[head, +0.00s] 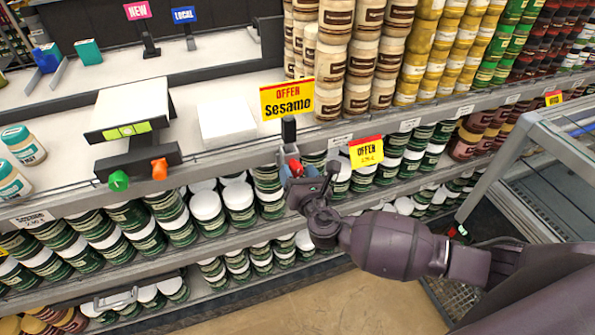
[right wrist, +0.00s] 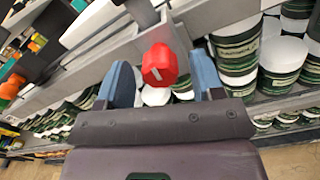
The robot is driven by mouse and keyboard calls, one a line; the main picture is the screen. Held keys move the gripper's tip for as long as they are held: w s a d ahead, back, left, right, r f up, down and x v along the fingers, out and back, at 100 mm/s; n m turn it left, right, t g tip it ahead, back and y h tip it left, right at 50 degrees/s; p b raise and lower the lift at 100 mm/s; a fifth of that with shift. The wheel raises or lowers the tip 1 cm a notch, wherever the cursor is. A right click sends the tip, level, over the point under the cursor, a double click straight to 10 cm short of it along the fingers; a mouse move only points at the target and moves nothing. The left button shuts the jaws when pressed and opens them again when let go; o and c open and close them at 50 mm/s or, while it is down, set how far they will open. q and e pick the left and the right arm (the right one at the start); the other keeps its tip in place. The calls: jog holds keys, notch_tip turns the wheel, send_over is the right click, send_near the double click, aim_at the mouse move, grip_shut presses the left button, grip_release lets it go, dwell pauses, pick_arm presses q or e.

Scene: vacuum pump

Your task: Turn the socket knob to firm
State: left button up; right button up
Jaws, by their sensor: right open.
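A red knob (head: 295,168) sits on the front of a small grey fixture at the shelf edge, below the yellow Offer Sesame sign. In the right wrist view the red knob (right wrist: 160,65) has a pale line across its face. My right gripper (head: 298,178) is open right at this knob. Its two blue fingers stand on either side of the knob in the right wrist view, with gaps visible. I cannot read any setting label. A grey device (head: 135,160) at left carries a green knob (head: 119,181) and an orange knob (head: 159,169). My left gripper is not in view.
Shelves of green jars (head: 238,200) lie below and beside my right gripper. Stacked tan jars (head: 333,60) stand above the shelf edge. A yellow Offer tag (head: 366,151) hangs close on the right. A metal-framed case (head: 560,150) stands at far right.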

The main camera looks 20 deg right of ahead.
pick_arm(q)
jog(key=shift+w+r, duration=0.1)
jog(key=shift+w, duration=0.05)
pick_arm(e)
jog(key=shift+w, duration=0.2)
jog(key=c, duration=0.9)
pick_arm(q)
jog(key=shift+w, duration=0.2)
